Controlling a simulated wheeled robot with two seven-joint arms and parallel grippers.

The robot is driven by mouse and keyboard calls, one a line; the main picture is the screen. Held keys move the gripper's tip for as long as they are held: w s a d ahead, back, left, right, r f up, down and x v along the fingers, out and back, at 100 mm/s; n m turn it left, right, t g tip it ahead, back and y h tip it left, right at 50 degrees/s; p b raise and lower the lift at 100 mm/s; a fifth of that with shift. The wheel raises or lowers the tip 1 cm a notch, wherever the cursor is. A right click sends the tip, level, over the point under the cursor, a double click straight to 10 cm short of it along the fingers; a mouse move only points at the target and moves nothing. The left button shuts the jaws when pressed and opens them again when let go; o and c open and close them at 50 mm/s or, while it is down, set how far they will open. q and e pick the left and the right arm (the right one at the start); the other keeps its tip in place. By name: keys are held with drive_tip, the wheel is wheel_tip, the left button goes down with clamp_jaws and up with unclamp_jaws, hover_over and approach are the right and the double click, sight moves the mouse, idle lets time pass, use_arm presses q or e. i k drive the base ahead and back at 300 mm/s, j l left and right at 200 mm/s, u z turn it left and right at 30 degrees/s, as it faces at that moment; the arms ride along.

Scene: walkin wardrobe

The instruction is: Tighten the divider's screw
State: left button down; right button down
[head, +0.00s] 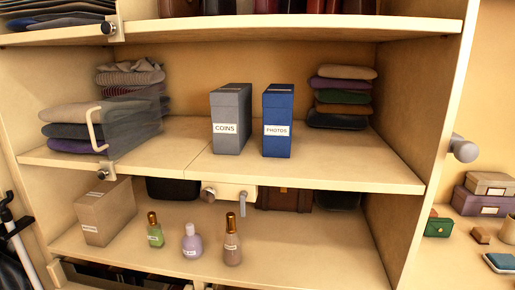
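A clear divider pane (140,122) stands on the left of the middle shelf, beside stacks of folded clothes. It has a cream loop handle (92,128) at its front. A clamp (107,165) at its foot grips the shelf's front edge, with a round metal screw knob (103,175) just below the edge. I cannot tell how tight the screw is. A similar clamp with a metal knob (108,28) sits on the upper shelf edge. Neither of my grippers is in view.
A grey COINS box (231,120) and blue PHOTOS box (277,120) stand mid-shelf. A cream fitting (229,193) with a knob and lever hangs below. A tan box (104,211) and bottles (232,240) stand on the lower shelf. A grey knob (463,148) projects from the right panel.

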sight(102, 173)
drive_tip(key=u, duration=1.25)
